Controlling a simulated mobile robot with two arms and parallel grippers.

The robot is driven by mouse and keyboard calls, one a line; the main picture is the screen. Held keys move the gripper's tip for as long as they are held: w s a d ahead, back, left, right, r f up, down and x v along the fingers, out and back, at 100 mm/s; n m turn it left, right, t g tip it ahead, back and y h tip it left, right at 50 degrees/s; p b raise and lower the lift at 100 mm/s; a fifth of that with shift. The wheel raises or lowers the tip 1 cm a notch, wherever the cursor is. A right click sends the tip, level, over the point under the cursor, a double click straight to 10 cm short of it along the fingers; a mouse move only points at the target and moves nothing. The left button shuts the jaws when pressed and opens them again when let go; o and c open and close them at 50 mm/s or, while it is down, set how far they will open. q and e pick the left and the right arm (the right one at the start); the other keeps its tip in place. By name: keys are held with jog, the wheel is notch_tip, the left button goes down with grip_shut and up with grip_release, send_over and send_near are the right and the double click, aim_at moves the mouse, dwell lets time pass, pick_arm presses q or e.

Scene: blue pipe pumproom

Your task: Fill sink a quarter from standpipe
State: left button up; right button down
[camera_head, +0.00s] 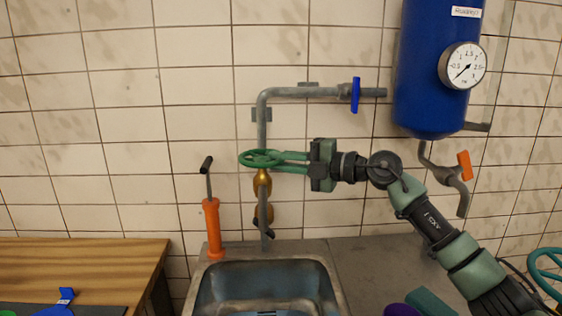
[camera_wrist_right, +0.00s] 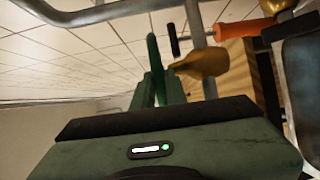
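The grey standpipe (camera_head: 263,222) rises behind the sink (camera_head: 210,286) and bends right along the tiled wall. A green handwheel (camera_head: 258,158) sits on its brass valve (camera_head: 262,181), with another brass fitting lower down. My right gripper (camera_head: 281,162) reaches in from the right, with one finger above and one below the wheel's right rim, and looks shut on it. The wrist view shows the wheel edge-on (camera_wrist_right: 152,60) between the close fingers, beside the brass body (camera_wrist_right: 205,62). The sink shows only partly; I cannot tell any water level. My left gripper is not in view.
A blue tank (camera_head: 425,85) with a gauge (camera_head: 463,66) hangs at upper right. A blue-handled valve (camera_head: 355,94) is on the upper pipe. A wooden table (camera_head: 85,258) is at left. Grey counter (camera_head: 375,262) lies right of the sink.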

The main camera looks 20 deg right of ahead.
jog(key=shift+w+d+n+g+y+p, duration=0.15)
jog(key=shift+w+n+g+y+p, duration=0.05)
jog(key=shift+n+g+y+p, duration=0.25)
jog(key=shift+w+n+g+y, duration=0.1)
jog(key=shift+n+g+y, duration=0.15)
jog(key=shift+n+g, duration=0.1)
jog(key=c, duration=1.5)
grip_release()
jog(key=shift+o, duration=0.2)
jog(key=b+v, duration=0.1)
jog(key=v, duration=0.6)
jog(key=shift+s+d, duration=0.25)
jog(key=shift+d, duration=0.1)
